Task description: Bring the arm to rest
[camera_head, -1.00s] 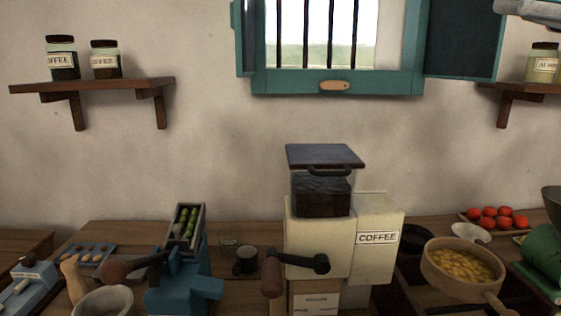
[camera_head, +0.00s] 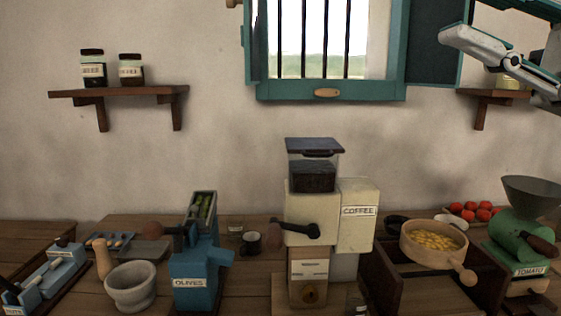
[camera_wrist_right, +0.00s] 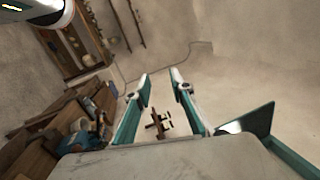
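My right gripper (camera_head: 492,62) is raised at the upper right of the head view, in front of the wall and the right shelf. In the right wrist view its two fingers (camera_wrist_right: 162,88) stand apart with an empty gap between them. My left gripper is in neither view.
The counter below holds a blue olive machine (camera_head: 196,262), a grey mortar (camera_head: 131,288), a cream coffee grinder (camera_head: 352,215), a wooden pan of yellow pieces (camera_head: 436,246) and a green tomato machine (camera_head: 520,240). A shelf (camera_head: 120,91) with two jars hangs left of the barred window (camera_head: 320,40).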

